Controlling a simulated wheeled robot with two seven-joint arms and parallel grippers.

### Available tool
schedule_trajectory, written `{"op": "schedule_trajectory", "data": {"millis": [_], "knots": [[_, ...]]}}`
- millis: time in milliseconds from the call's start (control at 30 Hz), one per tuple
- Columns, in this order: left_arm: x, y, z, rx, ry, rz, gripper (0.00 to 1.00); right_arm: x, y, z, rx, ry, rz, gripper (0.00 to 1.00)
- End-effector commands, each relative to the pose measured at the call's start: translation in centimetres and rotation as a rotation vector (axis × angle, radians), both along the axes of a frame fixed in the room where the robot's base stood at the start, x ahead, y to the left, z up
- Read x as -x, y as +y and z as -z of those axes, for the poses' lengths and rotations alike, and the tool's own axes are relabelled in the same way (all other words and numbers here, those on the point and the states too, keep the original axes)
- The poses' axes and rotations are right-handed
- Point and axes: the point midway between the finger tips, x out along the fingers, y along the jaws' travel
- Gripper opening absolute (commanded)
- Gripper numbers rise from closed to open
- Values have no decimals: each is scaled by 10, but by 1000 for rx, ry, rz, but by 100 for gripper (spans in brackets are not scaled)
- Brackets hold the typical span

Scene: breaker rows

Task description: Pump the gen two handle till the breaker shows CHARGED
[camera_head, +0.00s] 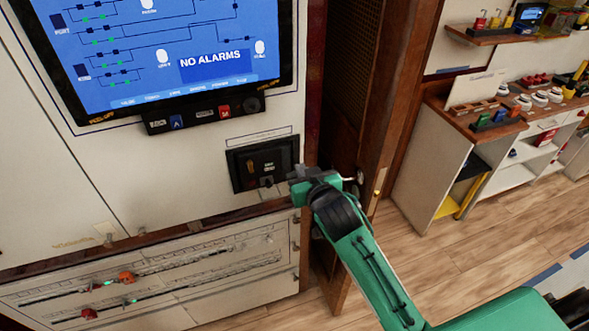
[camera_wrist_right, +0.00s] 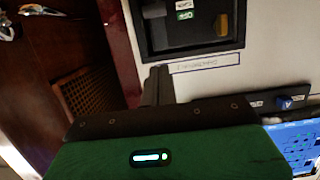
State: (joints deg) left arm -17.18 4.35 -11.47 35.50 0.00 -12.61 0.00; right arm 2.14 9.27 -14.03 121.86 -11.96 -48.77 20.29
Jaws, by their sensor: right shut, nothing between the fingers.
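The breaker (camera_head: 262,165) is a black framed unit set in the white panel below the screen. In the right wrist view the breaker (camera_wrist_right: 190,45) appears turned over, at the top. It has a green flag with unclear lettering, a white flag beside it and a tan handle (camera_wrist_right: 223,22). I cannot read a charge state. My right gripper (camera_head: 293,172) is at the breaker's right edge in the head view. In the wrist view the right gripper (camera_wrist_right: 158,76) is shut and empty, its fingertips close to the frame corner; contact is unclear. My left gripper is out of view.
A blue screen (camera_head: 170,45) reading NO ALARMS is above the breaker, with a button strip (camera_head: 205,112) under it. A wooden door frame (camera_head: 365,120) stands close right of the panel. Knobbed rows (camera_head: 125,277) lie below. The floor (camera_head: 480,240) at right is clear.

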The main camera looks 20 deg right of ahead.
Motion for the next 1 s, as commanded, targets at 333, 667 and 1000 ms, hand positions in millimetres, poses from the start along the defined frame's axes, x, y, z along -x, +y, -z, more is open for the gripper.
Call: {"op": "schedule_trajectory", "data": {"millis": [333, 667, 1000], "knots": [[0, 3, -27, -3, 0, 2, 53, -54, 2, 10, 2, 1, 0, 0], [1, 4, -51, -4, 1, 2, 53, -73, 3, 34, 0, 5, -1, 0], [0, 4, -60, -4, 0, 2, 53, -61, 2, 54, 0, 1, 0, 0]]}}
